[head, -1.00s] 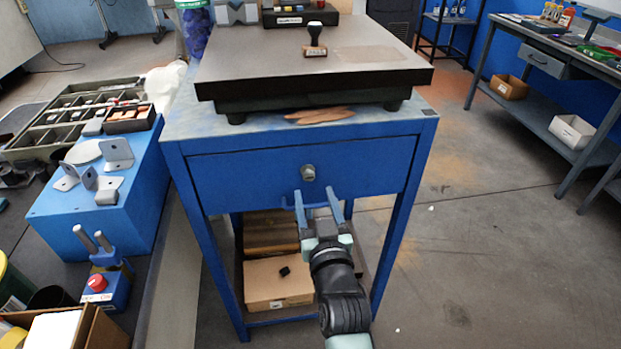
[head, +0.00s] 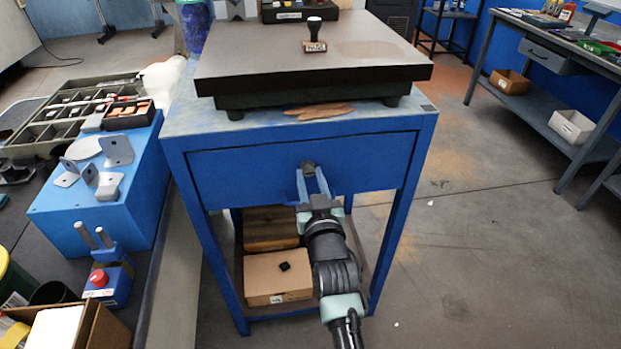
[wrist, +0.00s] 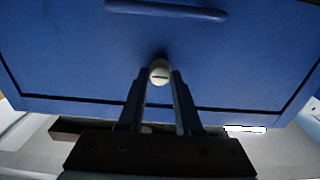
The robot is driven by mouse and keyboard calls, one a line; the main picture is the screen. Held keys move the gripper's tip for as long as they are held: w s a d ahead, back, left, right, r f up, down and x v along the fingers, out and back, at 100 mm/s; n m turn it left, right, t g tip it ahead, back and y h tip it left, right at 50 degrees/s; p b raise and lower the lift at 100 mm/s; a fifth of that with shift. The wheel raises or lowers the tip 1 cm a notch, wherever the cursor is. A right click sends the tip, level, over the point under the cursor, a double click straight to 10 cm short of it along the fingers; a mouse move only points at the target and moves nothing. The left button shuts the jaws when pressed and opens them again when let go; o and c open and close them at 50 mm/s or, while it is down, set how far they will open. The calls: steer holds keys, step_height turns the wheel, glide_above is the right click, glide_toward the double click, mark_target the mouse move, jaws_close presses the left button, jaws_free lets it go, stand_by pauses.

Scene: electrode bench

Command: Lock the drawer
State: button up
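The blue drawer (head: 240,172) sits under the bench top, its front flush with the frame. A small round metal lock (head: 308,168) is in the middle of the drawer front. In the wrist view the lock (wrist: 159,72) shows a pale face with a dark, level slot. My gripper (head: 310,172) points at the drawer front, its two fingers close on either side of the lock and seemingly touching it.
A dark surface plate (head: 310,75) with a stamp (head: 314,38) lies on the bench. Cardboard boxes (head: 275,278) sit on the lower shelf beside my arm. A blue box with brackets (head: 110,185) stands left.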

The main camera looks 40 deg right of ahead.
jaws_close()
stand_by(1.0)
